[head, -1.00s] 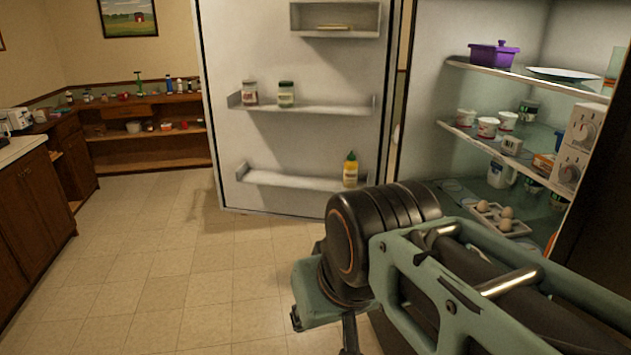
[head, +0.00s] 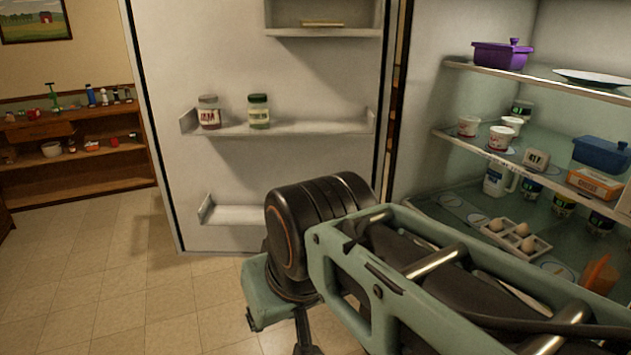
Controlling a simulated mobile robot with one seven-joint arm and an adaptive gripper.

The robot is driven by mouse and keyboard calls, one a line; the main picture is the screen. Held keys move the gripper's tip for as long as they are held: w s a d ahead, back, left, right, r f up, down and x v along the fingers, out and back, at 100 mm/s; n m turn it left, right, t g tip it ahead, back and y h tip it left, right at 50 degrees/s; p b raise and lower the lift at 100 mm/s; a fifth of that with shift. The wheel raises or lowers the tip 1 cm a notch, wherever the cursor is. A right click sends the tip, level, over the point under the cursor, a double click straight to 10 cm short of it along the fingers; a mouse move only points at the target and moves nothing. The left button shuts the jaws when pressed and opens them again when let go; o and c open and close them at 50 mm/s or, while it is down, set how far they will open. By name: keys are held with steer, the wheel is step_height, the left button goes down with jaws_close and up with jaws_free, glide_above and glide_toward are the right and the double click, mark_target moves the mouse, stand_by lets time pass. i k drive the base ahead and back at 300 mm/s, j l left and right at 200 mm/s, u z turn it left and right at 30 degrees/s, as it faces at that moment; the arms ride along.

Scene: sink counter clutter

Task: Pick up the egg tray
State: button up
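The egg tray (head: 511,239) is a pale, shallow tray with compartments holding a few brown eggs. It sits on the lower visible glass shelf of the open fridge, on the right in the head view. My arm crosses the bottom centre and right, in front of and below the tray, and does not visibly touch it. A thin dark part hangs below my arm at the bottom edge, but I cannot make out gripper fingers. My gripper's fingertips are not shown.
The open fridge door (head: 160,110) holds jars (head: 259,112). Near the tray are a white jug (head: 497,181), dark-labelled containers (head: 563,205) and an orange item (head: 600,273). Cups (head: 501,138) and a blue pot (head: 601,154) stand on the shelf above. Floor at left is clear.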

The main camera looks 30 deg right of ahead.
mark_target(507, 238)
steer(key=i+z, duration=0.45)
steer(key=i+j+z, duration=0.1)
steer(key=i+z, duration=0.45)
steer(key=z, duration=0.25)
steer(key=i+z, duration=0.2)
steer(key=z, duration=0.2)
steer(key=i+z, duration=0.15)
steer(key=z, duration=0.25)
